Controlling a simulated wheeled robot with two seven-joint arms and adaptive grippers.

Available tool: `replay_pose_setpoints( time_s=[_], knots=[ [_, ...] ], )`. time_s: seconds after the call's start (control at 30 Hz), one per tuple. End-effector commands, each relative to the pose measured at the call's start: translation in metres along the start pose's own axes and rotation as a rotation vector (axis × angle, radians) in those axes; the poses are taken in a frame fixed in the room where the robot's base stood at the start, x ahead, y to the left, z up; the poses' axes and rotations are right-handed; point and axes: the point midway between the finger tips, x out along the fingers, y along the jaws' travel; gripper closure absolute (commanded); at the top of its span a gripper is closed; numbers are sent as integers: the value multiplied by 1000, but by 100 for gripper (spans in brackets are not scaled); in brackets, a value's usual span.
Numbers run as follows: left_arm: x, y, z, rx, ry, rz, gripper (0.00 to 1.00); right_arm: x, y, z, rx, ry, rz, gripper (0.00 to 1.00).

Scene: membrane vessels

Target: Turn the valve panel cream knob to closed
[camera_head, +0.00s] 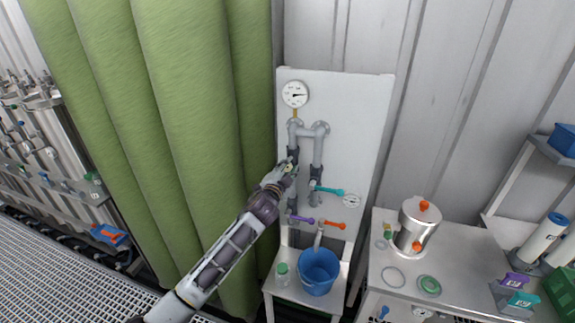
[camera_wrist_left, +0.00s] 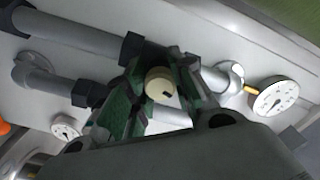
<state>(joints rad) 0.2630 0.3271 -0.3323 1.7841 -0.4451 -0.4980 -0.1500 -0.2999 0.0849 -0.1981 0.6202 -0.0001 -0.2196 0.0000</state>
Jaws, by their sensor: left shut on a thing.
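The white valve panel (camera_head: 358,105) stands upright against the wall, with grey pipes and valves on it. My left gripper (camera_head: 287,168) is at the left pipe of the panel, about halfway up. The cream knob (camera_wrist_left: 160,84) shows in the left wrist view as a round cap with a dark mark, between the fingers of my left gripper (camera_wrist_left: 158,92). The fingers are shut on it from both sides. In the head view the gripper mostly covers the knob. My right gripper is not in view.
The panel also carries a teal handle (camera_head: 328,190), a purple handle (camera_head: 300,219), an orange handle (camera_head: 333,225) and a gauge (camera_head: 295,94). A blue bucket (camera_head: 318,272) stands below. A green curtain (camera_head: 190,110) hangs close on the left.

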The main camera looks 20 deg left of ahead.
Motion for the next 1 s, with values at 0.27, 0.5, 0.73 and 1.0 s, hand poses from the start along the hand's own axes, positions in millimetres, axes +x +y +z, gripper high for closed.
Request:
replay_pose_setpoints(
  time_s=[0.27, 0.5, 0.73, 1.0],
  knots=[
    [0, -3, -2, 262, 3, -1, 100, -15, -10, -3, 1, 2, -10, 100],
    [0, -2, -2, 490, 3, -1, 100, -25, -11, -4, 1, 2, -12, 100],
    [0, -2, -2, 710, 3, -2, 100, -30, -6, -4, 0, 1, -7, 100],
    [0, -1, -1, 959, 3, -3, 100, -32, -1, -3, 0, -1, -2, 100]
  ],
)
